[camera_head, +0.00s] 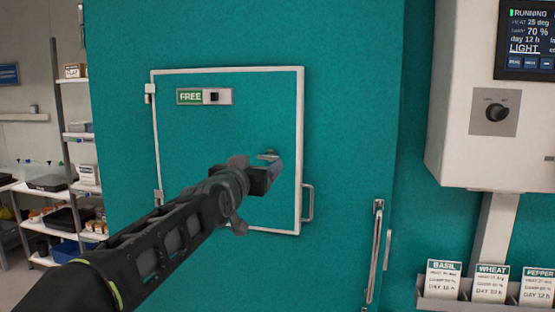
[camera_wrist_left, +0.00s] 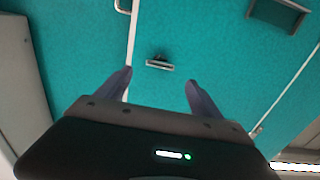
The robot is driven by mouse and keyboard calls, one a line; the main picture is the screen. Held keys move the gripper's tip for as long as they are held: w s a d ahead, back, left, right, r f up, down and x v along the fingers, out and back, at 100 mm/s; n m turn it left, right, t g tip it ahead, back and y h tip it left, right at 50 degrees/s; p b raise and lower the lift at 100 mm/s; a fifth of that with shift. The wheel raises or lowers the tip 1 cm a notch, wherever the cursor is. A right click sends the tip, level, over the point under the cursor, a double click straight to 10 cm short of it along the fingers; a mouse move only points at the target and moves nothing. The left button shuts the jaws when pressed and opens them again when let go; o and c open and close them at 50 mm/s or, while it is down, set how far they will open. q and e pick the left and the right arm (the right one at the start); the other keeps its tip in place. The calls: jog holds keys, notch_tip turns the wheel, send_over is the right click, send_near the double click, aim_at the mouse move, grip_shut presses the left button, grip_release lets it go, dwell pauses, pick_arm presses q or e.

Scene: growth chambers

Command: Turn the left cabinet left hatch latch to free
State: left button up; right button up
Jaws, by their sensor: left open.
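The left hatch (camera_head: 225,130) is a teal panel in a white frame on the teal cabinet, and it looks closed. A small grey latch (camera_head: 268,154) sits on the right part of the hatch, partly hidden by my left gripper (camera_head: 262,174). In the left wrist view the latch (camera_wrist_left: 159,64) lies ahead, between the two fingertips. My left gripper is open and empty, apart from the latch as far as I can tell. My right gripper is not in view.
A white pull handle (camera_head: 308,203) stands out at the hatch's right edge. A long metal handle (camera_head: 375,250) is lower right. A white control box (camera_head: 470,155) with a dial hangs at right, above seed packets (camera_head: 490,283). Shelves (camera_head: 70,190) stand at left.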

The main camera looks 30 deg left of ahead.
aim_at(268, 158)
pick_arm(q)
jog(key=p+x, duration=0.6)
jog(key=x, duration=0.1)
jog(key=shift+w+r, duration=0.1)
jog(key=shift+w, duration=0.05)
jog(key=shift+w+a, duration=0.2)
jog(key=shift+w, duration=0.15)
jog(key=shift+f, duration=0.25)
jog(key=c, duration=1.4)
